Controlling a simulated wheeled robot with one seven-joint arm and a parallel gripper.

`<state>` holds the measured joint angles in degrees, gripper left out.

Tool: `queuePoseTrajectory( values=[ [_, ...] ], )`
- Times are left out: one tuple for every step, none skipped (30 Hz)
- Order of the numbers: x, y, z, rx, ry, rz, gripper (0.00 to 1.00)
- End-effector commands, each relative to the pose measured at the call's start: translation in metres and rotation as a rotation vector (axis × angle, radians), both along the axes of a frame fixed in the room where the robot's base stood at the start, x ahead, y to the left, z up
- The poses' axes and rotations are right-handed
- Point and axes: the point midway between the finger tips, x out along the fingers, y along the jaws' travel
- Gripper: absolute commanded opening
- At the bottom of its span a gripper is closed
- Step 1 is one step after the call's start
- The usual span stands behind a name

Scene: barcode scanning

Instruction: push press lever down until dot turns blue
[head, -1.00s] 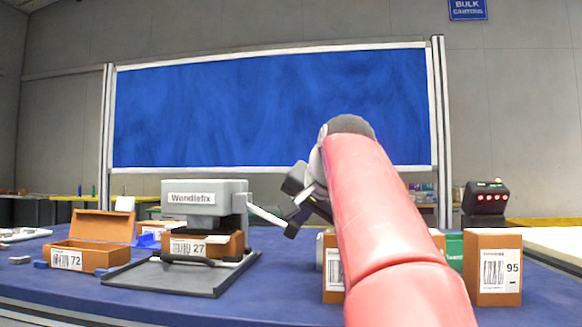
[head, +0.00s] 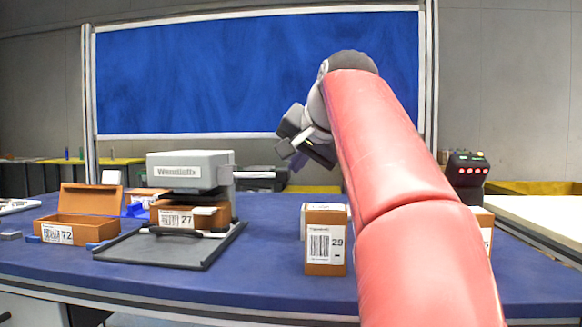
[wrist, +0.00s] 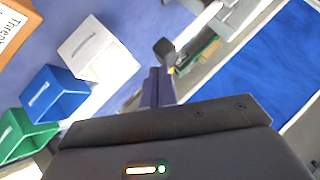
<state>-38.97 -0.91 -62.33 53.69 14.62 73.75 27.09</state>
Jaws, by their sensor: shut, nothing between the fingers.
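The grey press (head: 190,170) labelled Wendlefix stands on the left part of the table, over a brown box marked 27 (head: 178,218). Its pale lever (head: 253,175) sticks out to the right, roughly level. In the wrist view the lever (wrist: 196,27) ends in a dark knob (wrist: 164,50) just beyond my fingertips; I cannot tell whether they touch. My gripper (head: 288,152) is shut and empty, above and right of the lever in the head view; its fingers also show in the wrist view (wrist: 158,75). I cannot make out the dot on the press.
An open box marked 72 (head: 85,225) stands left of the press. A box marked 29 (head: 325,240) stands to the right, near my arm. White (wrist: 98,50), blue (wrist: 52,92) and green (wrist: 25,135) boxes show in the wrist view. A blue panel (head: 250,75) stands behind.

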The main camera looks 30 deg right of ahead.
Motion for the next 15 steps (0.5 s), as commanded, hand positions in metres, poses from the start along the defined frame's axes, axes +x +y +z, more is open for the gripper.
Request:
queuePoseTrajectory(
  values=[
    [-0.01,0.002,0.008,0.0,-0.003,0.002,0.0],
    [-0.015,0.002,0.012,-0.001,-0.003,0.001,0.0],
    [-0.022,0.003,0.018,-0.001,-0.004,-0.001,0.0],
    [-0.027,0.004,0.023,0.0,-0.004,-0.002,0.0],
    [-0.032,0.004,0.026,0.0,-0.004,-0.001,0.0],
    [-0.037,0.005,0.031,-0.001,-0.004,-0.003,0.0],
    [-0.041,0.005,0.033,-0.001,-0.004,-0.003,0.0],
    [-0.044,0.006,0.036,-0.001,-0.004,-0.003,0.0],
    [-0.048,0.007,0.04,-0.001,-0.004,-0.003,0.0],
    [-0.05,0.007,0.042,-0.001,-0.004,-0.003,0.0],
    [-0.052,0.007,0.043,-0.001,-0.002,-0.003,0.0],
    [-0.054,0.008,0.045,-0.002,-0.003,-0.004,0.0],
    [-0.056,0.008,0.046,-0.002,-0.003,-0.004,0.0],
    [-0.057,0.008,0.046,-0.001,-0.003,-0.005,0.0],
    [-0.057,0.008,0.047,-0.001,-0.003,-0.005,0.0]
  ],
)
